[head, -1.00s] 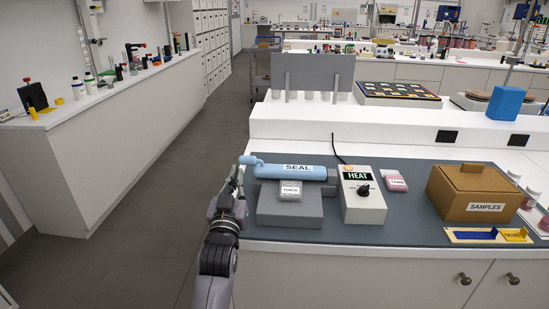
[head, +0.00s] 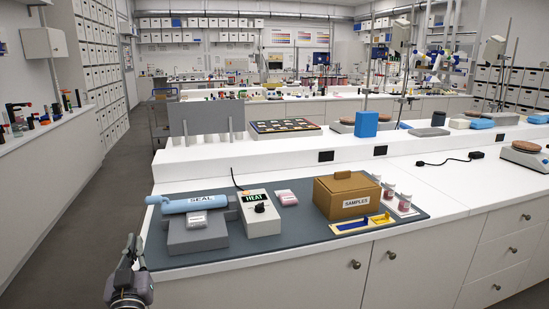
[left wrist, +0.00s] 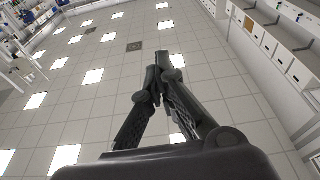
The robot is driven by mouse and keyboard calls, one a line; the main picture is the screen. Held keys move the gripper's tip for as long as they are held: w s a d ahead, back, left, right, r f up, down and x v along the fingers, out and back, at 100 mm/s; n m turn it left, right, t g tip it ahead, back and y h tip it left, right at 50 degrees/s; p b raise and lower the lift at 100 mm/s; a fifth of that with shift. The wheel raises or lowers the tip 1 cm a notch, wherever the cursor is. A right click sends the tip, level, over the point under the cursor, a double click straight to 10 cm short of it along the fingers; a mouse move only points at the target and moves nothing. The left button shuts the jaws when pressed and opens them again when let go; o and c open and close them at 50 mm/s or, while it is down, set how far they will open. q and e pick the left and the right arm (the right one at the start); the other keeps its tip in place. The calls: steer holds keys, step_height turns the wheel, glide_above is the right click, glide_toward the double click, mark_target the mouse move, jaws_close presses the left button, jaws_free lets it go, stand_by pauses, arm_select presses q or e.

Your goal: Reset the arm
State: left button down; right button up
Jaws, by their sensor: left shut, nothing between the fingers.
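My left gripper (head: 134,246) is at the lower left of the head view, in front of the mat's left front corner and apart from everything. It points up, and in the left wrist view its shut, empty fingers (left wrist: 158,72) show against the ceiling. On the dark mat (head: 290,240), a grey sealer with a blue bar marked SEAL (head: 200,203) stands at the left, with a small labelled pouch (head: 197,220) on it. My right gripper is not in view.
Beside the sealer stand a HEAT control box (head: 262,222) and a pink pouch (head: 287,198). The bench right of the mat is largely clear.

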arm_select(q)
steer(key=d+f+m+g+h, duration=0.1)
steer(key=d+f+g+h, duration=0.15)
steer(key=f, duration=0.85)
steer(key=d+f+m+g+h, duration=0.1)
steer(key=d+f, duration=0.2)
steer(key=f, duration=0.7)
steer(key=s+d+f+m+g+h, duration=0.1)
steer(key=s+d+f+g, duration=0.15)
steer(key=f, duration=0.45)
steer(key=s+d+f+g+h, duration=0.1)
steer(key=s+f, duration=0.3)
steer(key=f, duration=0.4)
steer(key=s+d+f+m+g, duration=0.1)
steer(key=s+f, duration=0.2)
steer(key=f, duration=0.4)
steer(key=s+d+f+m+g, duration=0.1)
steer(key=s+f+g, duration=0.4)
steer(key=s+f, duration=1.3)
steer(key=s+a+f+g, duration=0.1)
steer(key=s+f, duration=0.3)
steer(key=s, duration=0.9)
steer(key=s+a+f+m+g, duration=0.1)
steer(key=s+f+g, duration=0.3)
steer(key=s, duration=1)
steer(key=shift+a+g, duration=0.3)
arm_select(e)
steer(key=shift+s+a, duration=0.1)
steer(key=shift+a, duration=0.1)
